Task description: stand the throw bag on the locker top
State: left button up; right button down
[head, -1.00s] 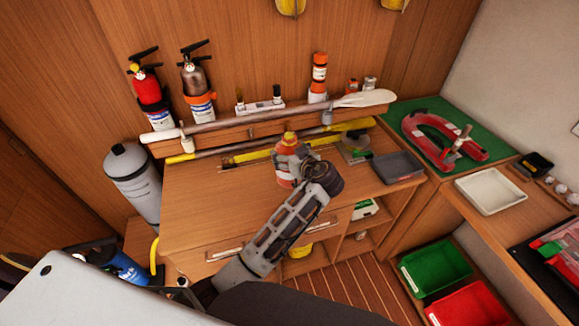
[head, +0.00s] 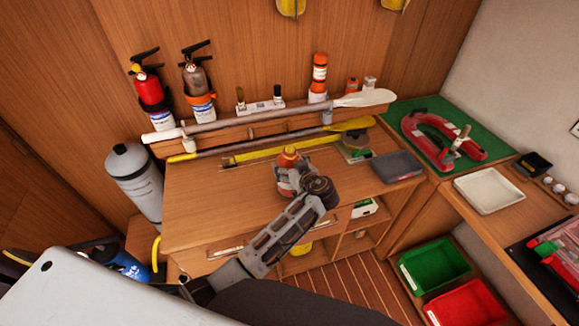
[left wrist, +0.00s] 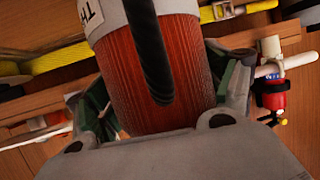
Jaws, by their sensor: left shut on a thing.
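The throw bag (head: 289,158) is orange-red with a yellow-orange top and stands close to upright over the locker top (head: 200,205), a brown wooden surface. My left gripper (head: 296,183) is shut around the bag's side. In the left wrist view the bag (left wrist: 125,75) fills the middle between the fingers, showing a ribbed red body, a pale band with partly visible lettering and a black strap. The bag's base is hidden behind my gripper, so I cannot tell whether it touches the wood. My right gripper is not in view.
Two extinguishers (head: 150,92) stand back left. The locker top's left part is bare.

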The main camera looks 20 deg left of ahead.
pick_arm(q)
jog(key=shift+f, duration=0.5)
jog(key=o, duration=1.3)
jog(key=shift+r, duration=0.15)
jog(key=v, duration=1.2)
